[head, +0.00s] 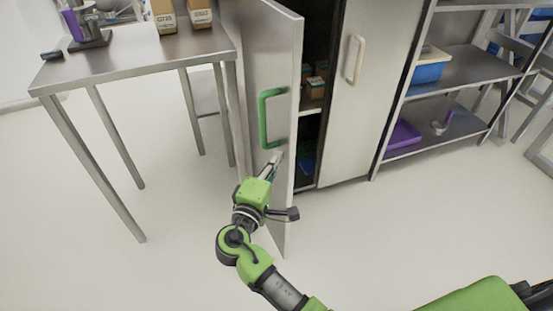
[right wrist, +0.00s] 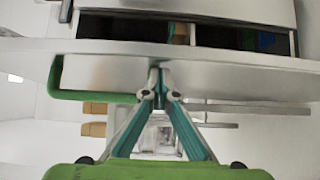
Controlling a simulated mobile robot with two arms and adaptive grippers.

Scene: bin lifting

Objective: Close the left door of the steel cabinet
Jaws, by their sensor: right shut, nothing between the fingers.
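The steel cabinet's left door (head: 284,70) stands ajar, swung out towards me, with a green handle (head: 265,118) on its outer face. The right door (head: 365,105) is shut and has a pale handle (head: 355,60). My right gripper (head: 276,158) is shut and empty, its tips in front of the left door just below the green handle. In the right wrist view the closed fingertips (right wrist: 158,73) overlap the door panel, with the green handle (right wrist: 95,94) to their left; I cannot tell whether they touch it. My left gripper is not in view.
A steel table (head: 130,58) with boxes stands left of the open door. Small boxes (head: 315,87) sit on a shelf inside the cabinet. A shelf rack (head: 455,70) with a blue bin (head: 431,69) stands on the right. The floor in front is clear.

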